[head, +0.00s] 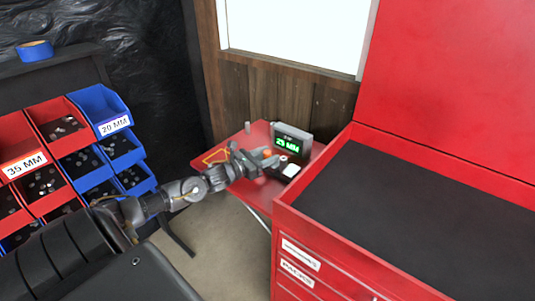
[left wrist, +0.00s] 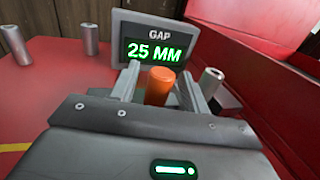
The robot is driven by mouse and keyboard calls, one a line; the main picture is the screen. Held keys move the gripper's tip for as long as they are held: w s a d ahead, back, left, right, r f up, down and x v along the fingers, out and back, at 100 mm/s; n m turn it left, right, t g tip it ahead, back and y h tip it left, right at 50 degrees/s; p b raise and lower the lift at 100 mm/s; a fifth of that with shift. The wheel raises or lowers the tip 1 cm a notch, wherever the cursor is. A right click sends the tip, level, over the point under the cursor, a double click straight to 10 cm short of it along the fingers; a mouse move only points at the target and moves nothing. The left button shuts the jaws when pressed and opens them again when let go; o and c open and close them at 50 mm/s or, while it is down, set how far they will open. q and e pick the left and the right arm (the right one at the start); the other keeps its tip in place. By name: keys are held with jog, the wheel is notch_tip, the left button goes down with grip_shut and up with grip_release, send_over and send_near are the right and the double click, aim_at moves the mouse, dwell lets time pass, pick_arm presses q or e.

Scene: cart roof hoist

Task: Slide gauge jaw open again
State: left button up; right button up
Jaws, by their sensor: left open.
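The gauge's display (head: 287,143) stands on the small red table and reads 25 MM. My left gripper (left wrist: 160,90) is open, with one finger on each side of the knob. I cannot tell whether either finger touches it. The gauge's sliding jaw is mostly hidden behind my gripper. My right gripper is in neither view.
Short grey cylinders (left wrist: 90,39) stand on the red table (head: 232,147), one (left wrist: 210,82) close to my right-hand finger. A red tool chest (head: 345,138) with a dark top is right of the table. Red and blue bins (head: 100,110) of parts are at left.

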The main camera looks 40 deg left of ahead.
pick_arm(q)
jog(key=shift+w, duration=0.25)
grip_shut()
jog(key=shift+a+f+b, duration=0.15)
jog(key=shift+a+b, duration=0.6)
jog(key=shift+b, duration=0.05)
jog(key=shift+a, duration=0.25)
jog(key=shift+r, duration=0.2)
grip_release()
jog(key=shift+s, duration=0.1)
